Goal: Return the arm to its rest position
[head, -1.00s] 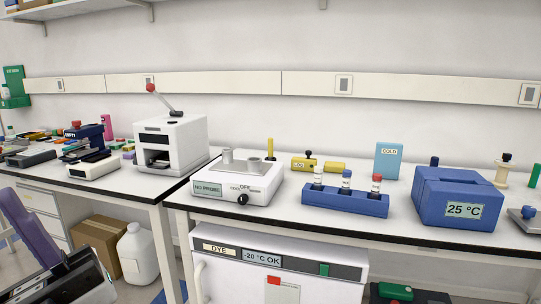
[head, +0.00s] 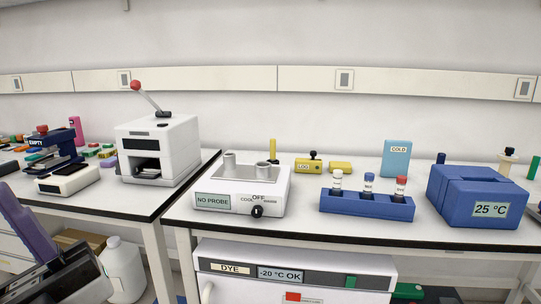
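Part of my arm shows in the lower left corner of the head view, a purple link (head: 25,228) and a dark section (head: 62,282) below it. It is in front of the left bench and apart from the things on it. My gripper's fingers do not show, so I cannot see whether they are open or hold anything.
The right bench bears a white device reading NO PROBE (head: 240,205), a blue tube rack (head: 367,205), a blue 25 °C box (head: 480,197) and a COLD box (head: 396,158). A white lever machine (head: 157,150) stands on the left bench. A white jug (head: 122,272) is below.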

